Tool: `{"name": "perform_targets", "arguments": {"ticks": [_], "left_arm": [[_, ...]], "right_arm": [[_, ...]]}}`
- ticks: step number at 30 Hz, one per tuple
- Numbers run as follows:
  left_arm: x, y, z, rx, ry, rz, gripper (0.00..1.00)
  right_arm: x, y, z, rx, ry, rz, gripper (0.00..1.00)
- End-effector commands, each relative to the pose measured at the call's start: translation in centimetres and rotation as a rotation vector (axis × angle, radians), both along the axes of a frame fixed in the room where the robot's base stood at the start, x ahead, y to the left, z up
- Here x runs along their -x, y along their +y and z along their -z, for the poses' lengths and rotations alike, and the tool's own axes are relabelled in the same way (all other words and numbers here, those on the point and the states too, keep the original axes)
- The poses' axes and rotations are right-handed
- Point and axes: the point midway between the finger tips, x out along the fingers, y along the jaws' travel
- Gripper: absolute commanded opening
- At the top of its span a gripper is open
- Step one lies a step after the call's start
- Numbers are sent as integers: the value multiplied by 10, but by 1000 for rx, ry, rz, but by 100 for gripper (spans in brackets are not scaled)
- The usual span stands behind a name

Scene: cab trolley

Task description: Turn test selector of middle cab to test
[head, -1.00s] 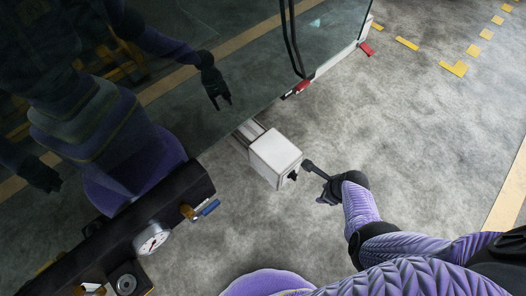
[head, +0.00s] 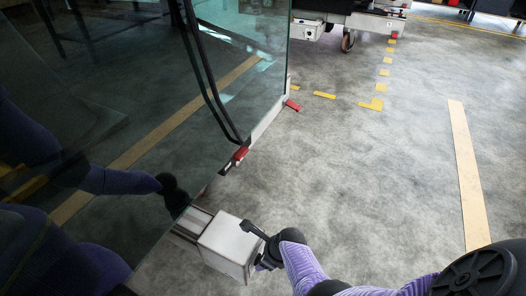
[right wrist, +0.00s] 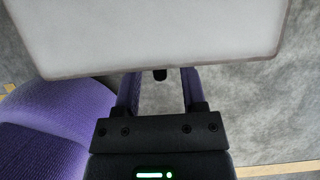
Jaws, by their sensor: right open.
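A white box (head: 222,246) sticks out on a rail from the lower edge of the dark glass cab in the head view. It also fills the top of the right wrist view (right wrist: 150,34). A small black selector knob (right wrist: 160,74) shows below the box's edge in the right wrist view, between the two fingers. My right gripper (head: 257,247) is at the box's right side. In the right wrist view its fingers (right wrist: 159,84) are apart on either side of the knob, with gaps showing. The knob is hidden in the head view. Its pointing direction cannot be read. My left gripper is out of view.
The cab's glass wall (head: 110,130) runs along the left and mirrors my body. A red bracket (head: 240,153) sits at its lower edge. Another cab on casters (head: 347,40) stands at the back. Grey floor (head: 370,170) with yellow markings is open on the right.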

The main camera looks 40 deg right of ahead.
Motion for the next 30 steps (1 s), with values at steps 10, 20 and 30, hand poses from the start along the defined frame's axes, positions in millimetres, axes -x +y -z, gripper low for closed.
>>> {"name": "perform_targets", "arguments": {"ticks": [10, 20, 30], "left_arm": [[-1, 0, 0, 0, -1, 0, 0], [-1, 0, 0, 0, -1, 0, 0], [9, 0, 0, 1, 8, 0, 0]], "right_arm": [[0, 0, 0, 0, 0, 0, 32], [0, 0, 0, 0, 0, 0, 0], [1, 2, -1, 50, -22, 0, 0]]}}
